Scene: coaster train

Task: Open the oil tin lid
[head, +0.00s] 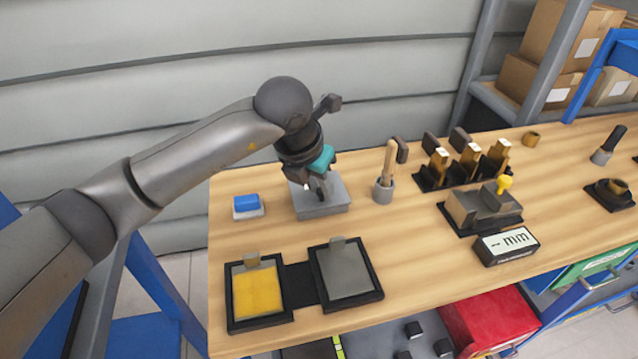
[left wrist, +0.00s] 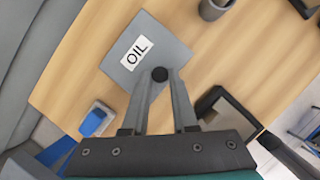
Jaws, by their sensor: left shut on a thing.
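The oil tin (head: 322,208) is a grey square box at the back left of the workbench. In the left wrist view its flat grey lid (left wrist: 172,48) carries a white OIL label and a small round black knob (left wrist: 160,73). My left gripper (head: 319,190) is over the tin, pointing down. In the left wrist view the fingertips (left wrist: 160,82) are shut on the black knob at the lid's edge. The lid looks flat on the tin, and I see no clear gap under it. My right gripper is not in view.
A blue block on a white base (head: 247,206) sits left of the tin. A grey cup with a wooden-handled tool (head: 385,190) stands to its right. Two black-framed trays, one with a yellow pad (head: 256,294), lie in front. The wooden bench (head: 410,280) is clear at front centre.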

